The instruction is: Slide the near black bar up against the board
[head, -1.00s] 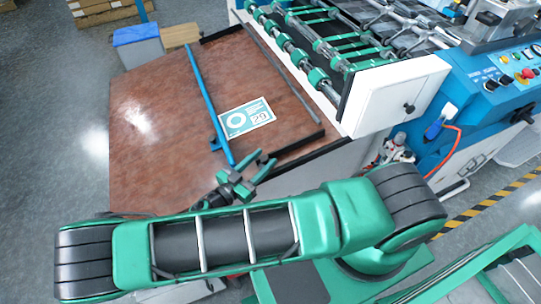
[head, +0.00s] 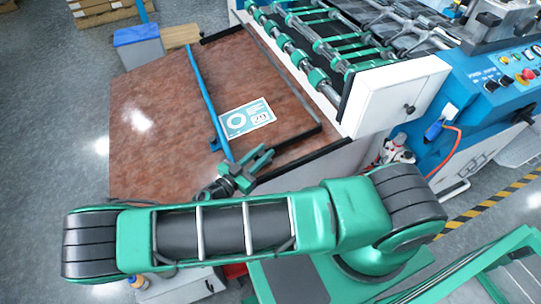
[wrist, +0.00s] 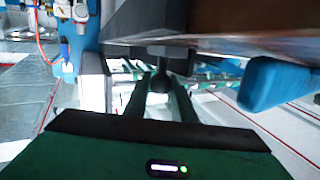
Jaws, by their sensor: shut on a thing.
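My gripper (head: 266,151) is at the bar's left end. In the wrist view its fingers (wrist: 160,88) close around a small dark knob-like part, which appears to belong to the bar. The fingers hide much of this grip.
A blue bar (head: 205,100) lies across the board, its near end close to my gripper. A white and teal label (head: 246,118) lies on the board. The roller machine (head: 395,95) stands at the right. The table's left part is clear.

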